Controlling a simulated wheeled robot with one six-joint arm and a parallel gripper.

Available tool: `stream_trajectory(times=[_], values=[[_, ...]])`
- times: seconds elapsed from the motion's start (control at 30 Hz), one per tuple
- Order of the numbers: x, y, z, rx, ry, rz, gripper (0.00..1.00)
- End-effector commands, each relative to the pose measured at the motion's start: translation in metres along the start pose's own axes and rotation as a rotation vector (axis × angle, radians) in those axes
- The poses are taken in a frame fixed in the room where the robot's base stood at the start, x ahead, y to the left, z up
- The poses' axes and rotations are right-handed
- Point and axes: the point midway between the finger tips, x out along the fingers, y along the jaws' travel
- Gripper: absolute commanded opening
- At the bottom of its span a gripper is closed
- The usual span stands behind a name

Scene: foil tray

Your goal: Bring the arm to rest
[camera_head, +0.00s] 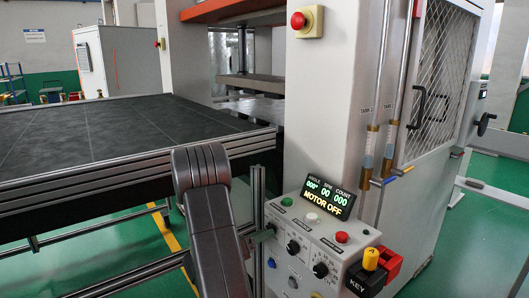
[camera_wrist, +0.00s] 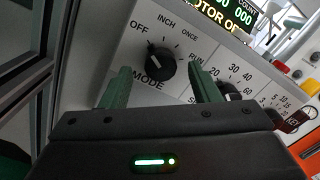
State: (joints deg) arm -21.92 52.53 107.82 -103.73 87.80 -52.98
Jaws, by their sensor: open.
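My gripper (camera_wrist: 161,80) is open, its two green fingers apart with nothing held between them. In the wrist view the black MODE knob (camera_wrist: 160,63) shows between and just beyond the fingertips, with a gap on both sides. Its white pointer mark is toward OFF. How far the fingertips stand from the panel face is hard to tell. In the head view my arm (camera_head: 209,215) reaches forward at the left of the control box (camera_head: 330,245). It hides most of the gripper there.
The display (camera_head: 329,197) reads MOTOR OFF. The control box carries several buttons and knobs, with a yellow and red KEY switch (camera_head: 375,268) at its right. The dark table (camera_head: 110,130) with its metal rail lies left of the arm. The press column (camera_head: 318,110) rises behind the box.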

Motion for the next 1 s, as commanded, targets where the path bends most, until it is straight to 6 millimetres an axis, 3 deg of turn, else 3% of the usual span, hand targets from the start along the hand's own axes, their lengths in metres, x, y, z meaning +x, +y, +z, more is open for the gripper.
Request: stream_trajectory(times=[0.4, 0.77, 1.0], values=[[-0.069, 0.001, 0.0, 0.0, -0.003, 0.003, 0.56], [-0.118, 0.001, 0.0, 0.0, -0.002, 0.002, 0.56], [-0.087, -0.002, 0.0, -0.001, 0.002, -0.005, 0.56]])
